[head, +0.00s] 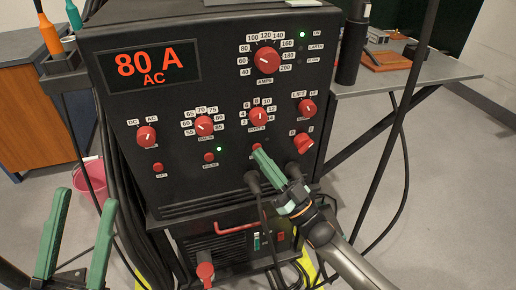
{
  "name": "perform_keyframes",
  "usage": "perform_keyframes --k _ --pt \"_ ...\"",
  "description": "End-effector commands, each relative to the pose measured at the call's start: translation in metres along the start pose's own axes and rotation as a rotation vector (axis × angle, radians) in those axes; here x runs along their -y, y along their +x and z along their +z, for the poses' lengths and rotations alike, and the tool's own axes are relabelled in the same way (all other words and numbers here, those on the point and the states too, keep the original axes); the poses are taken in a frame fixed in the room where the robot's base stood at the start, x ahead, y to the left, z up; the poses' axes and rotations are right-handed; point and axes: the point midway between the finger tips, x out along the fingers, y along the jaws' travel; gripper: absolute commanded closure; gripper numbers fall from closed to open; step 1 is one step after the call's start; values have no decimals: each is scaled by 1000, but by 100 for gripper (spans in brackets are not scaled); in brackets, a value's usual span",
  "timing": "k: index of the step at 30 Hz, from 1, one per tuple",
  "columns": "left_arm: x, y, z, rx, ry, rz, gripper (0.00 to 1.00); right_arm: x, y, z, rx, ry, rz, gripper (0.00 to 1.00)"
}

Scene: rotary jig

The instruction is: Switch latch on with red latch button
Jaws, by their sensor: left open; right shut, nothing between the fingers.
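The black welding machine (180,100) faces me in the head view, with several red knobs and a row of small red buttons. One red button (256,147) low on the panel sits right at the tip of my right gripper (262,156); its label is mostly covered, so I cannot read it. My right gripper is shut and empty, its green fingertips at or just in front of that button; I cannot tell whether they touch. My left gripper (86,184) is open and empty, low at the left, away from the panel.
A red button (209,157) farther left has a lit green light above its right side. The display (148,65) reads 80 A AC. Black cables plug in below the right gripper. A pink bucket (88,190) stands behind my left gripper. A grey table (425,70) is at right.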

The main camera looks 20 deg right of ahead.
Motion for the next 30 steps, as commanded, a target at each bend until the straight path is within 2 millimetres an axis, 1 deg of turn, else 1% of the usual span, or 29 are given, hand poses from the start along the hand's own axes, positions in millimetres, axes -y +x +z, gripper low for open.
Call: perform_keyframes --k 17,24,30 --pt "0 0 0 0 1 0 50 0 1 0 1 1 1 100" --pt "3 5 -5 -1 1 0 50 4 -5 -5 0 1 1 100" --pt "3 5 -4 -1 2 -1 50 5 -6 -5 -1 0 0 100"
